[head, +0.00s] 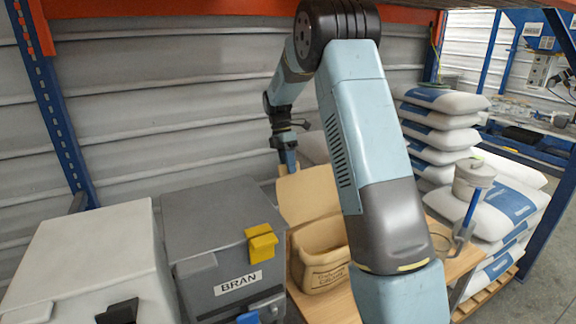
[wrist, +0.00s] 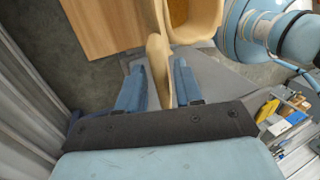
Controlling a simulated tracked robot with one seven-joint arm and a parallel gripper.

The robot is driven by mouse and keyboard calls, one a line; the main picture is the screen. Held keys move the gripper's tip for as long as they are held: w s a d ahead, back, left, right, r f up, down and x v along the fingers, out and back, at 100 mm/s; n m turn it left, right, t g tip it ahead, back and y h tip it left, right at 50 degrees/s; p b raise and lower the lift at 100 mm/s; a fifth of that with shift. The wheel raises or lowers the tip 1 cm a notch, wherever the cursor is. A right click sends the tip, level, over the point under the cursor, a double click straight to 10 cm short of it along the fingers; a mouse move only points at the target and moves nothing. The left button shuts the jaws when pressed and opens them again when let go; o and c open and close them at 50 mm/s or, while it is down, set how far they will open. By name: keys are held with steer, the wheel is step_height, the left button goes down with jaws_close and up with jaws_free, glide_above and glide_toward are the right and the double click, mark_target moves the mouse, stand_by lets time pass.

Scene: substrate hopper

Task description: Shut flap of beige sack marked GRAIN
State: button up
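The beige sack (head: 322,262) stands on a wooden surface behind my arm's forearm, which hides its right side. Dark print on its front is too small to read surely. Its flap (head: 306,194) stands up and open at the back of the sack's mouth. My gripper (head: 291,166) is at the flap's upper edge, pointing down. In the wrist view the flap (wrist: 158,68) runs edge-on between the two fingers of my gripper (wrist: 159,72). The fingers stand apart, with narrow gaps beside the flap's end, and no firm hold shows.
A grey bin marked BRAN (head: 215,235) with a yellow latch stands left of the sack, and a white bin (head: 90,255) farther left. White sacks (head: 440,135) are stacked at right, with a metal can (head: 473,180) near them. A corrugated wall is close behind.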

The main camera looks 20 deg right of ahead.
jaws_close()
steer(key=shift+s, duration=0.1)
stand_by(0.5)
